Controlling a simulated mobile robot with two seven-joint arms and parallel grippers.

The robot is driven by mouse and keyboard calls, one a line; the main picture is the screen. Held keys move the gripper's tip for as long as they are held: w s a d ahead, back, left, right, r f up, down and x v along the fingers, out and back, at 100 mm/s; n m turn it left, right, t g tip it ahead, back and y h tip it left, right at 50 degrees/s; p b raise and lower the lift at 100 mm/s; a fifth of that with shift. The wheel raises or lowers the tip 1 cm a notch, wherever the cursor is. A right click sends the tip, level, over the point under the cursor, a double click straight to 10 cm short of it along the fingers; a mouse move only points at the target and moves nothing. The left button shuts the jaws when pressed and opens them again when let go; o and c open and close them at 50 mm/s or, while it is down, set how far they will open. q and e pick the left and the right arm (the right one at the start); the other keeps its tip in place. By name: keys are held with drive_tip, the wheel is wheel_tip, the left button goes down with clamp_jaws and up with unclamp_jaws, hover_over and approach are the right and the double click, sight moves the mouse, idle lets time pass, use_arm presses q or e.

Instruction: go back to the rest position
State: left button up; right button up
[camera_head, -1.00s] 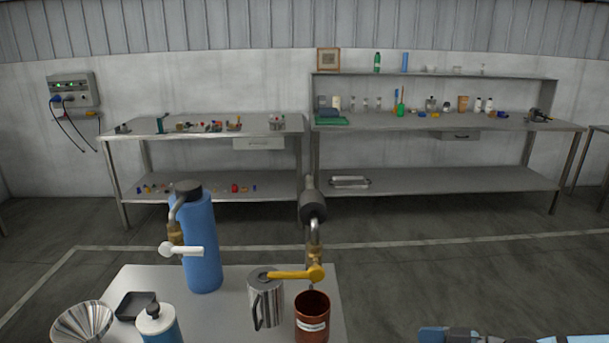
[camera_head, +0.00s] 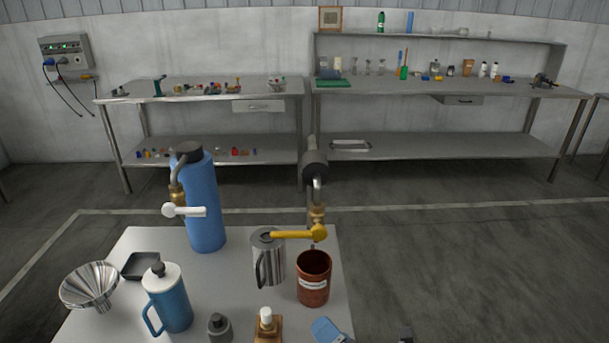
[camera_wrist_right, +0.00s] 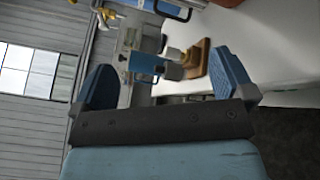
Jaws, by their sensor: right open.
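My right gripper (camera_wrist_right: 163,78) is open in the right wrist view, with a blue-padded finger on each side. I see nothing held between them; an amber bottle and a blue-and-grey object show beyond the gap. My left gripper is in neither view.
The near table (camera_head: 215,290) holds a blue cylinder (camera_head: 204,215), a funnel (camera_head: 90,287), a blue-and-white jug (camera_head: 168,300), a steel jug (camera_head: 267,260), a brown pot (camera_head: 313,280) and an amber bottle (camera_head: 267,327). Yellow (camera_head: 298,233) and white tap handles (camera_head: 185,211) stick out above. Floor to the right is clear.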

drive_tip(key=s+d+f+m+g+h, duration=0.25)
drive_tip(key=s+d+f+m, duration=0.55)
drive_tip(key=m, duration=0.6)
drive_tip(key=s+d+f+m+g+h, duration=0.2)
drive_tip(key=s+d+f+m+h, duration=0.25)
drive_tip(key=f+m, duration=0.7)
use_arm(q)
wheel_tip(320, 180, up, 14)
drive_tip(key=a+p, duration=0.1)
drive_tip(key=p, duration=1.5)
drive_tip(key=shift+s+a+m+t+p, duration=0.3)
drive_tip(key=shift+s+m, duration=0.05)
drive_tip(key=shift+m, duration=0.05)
use_arm(e)
wheel_tip(320, 180, up, 17)
drive_tip(key=s+d+m, duration=0.1)
drive_tip(key=shift+s+d+f+m+y, duration=0.2)
drive_tip(key=shift+s+d+m+y, duration=0.1)
drive_tip(key=shift+d+m, duration=0.1)
drive_tip(key=shift+t, duration=0.25)
